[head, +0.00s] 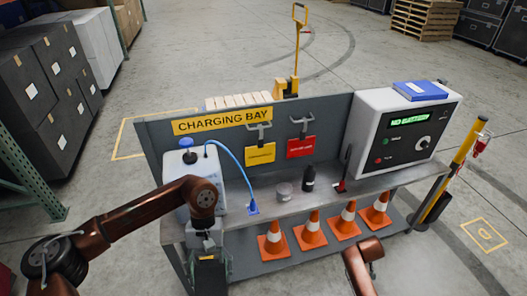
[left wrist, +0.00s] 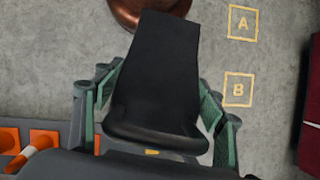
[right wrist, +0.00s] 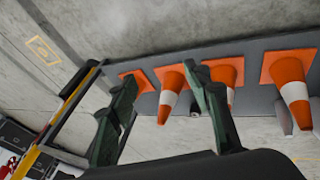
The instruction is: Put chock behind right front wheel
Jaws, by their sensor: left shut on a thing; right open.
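My left gripper (head: 211,258) is in front of the left end of the charging bay bench. In the left wrist view its green fingers are shut on a black wedge-shaped chock (left wrist: 155,75), one finger on each side. My right gripper (right wrist: 165,108) is open and empty, with the orange cones beyond its fingers in the right wrist view. In the head view only part of my right arm shows at the bottom. I cannot make out the right front wheel in any view.
The charging bay bench (head: 330,196) holds a white jug (head: 180,185), small containers and a charger box (head: 375,135). Several orange cones (head: 311,232) stand on its lower shelf. A yellow-handled truck (head: 297,50) stands behind. Floor squares A (left wrist: 243,22) and B (left wrist: 238,89) are clear.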

